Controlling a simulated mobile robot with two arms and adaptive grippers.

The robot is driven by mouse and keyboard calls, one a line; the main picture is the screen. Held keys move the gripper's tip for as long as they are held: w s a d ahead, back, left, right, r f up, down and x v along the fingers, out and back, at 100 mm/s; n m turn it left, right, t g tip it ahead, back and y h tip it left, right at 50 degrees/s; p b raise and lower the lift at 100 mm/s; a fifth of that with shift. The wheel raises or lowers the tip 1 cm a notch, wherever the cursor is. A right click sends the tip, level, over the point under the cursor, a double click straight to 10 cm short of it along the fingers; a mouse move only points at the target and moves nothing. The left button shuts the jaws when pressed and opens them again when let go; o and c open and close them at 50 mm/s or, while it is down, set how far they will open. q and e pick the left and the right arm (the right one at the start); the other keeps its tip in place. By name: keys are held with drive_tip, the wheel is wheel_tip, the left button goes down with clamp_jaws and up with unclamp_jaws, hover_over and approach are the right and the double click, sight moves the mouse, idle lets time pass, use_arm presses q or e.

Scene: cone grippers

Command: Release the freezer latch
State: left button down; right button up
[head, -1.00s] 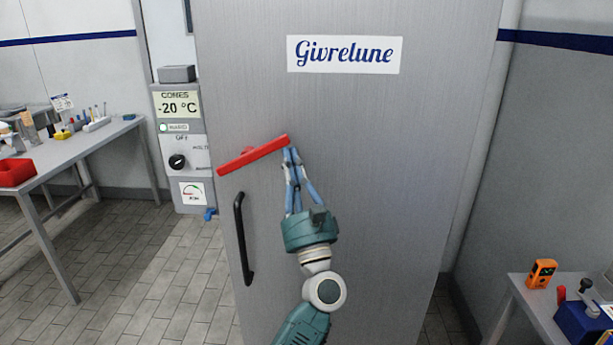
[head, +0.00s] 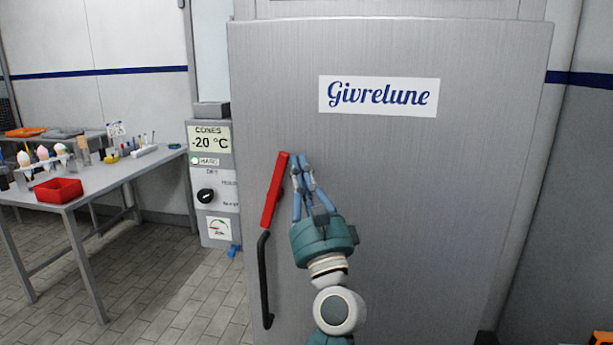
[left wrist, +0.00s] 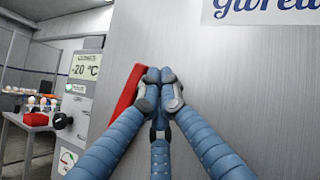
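The freezer door (head: 400,210) is a tall grey panel with a "Givrelune" label. The latch is a red bar (head: 272,195) on the door's left side, now close to upright with its top leaning slightly right. My left gripper (head: 301,160) has its blue fingers drawn together just right of the latch's upper end. In the left wrist view the fingertips (left wrist: 160,77) meet with nothing seen between them, and the red bar (left wrist: 128,90) lies close against their left side. Whether they touch it I cannot tell. My right gripper is not in view.
A black door handle (head: 264,280) stands below the latch. A control box (head: 213,180) reading -20 °C is left of the door. Further left, a table (head: 110,175) carries a red tray (head: 58,189) and ice cream cones.

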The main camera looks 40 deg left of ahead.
use_arm(q)
drive_tip(key=shift+s+a+r+n+g, duration=0.1)
drive_tip(key=shift+a+r+n+g, duration=0.1)
drive_tip(key=shift+n+g, duration=0.45)
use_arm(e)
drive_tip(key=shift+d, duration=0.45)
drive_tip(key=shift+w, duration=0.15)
use_arm(q)
drive_tip(key=v, duration=1.2)
drive_tip(key=shift+a+f, duration=0.1)
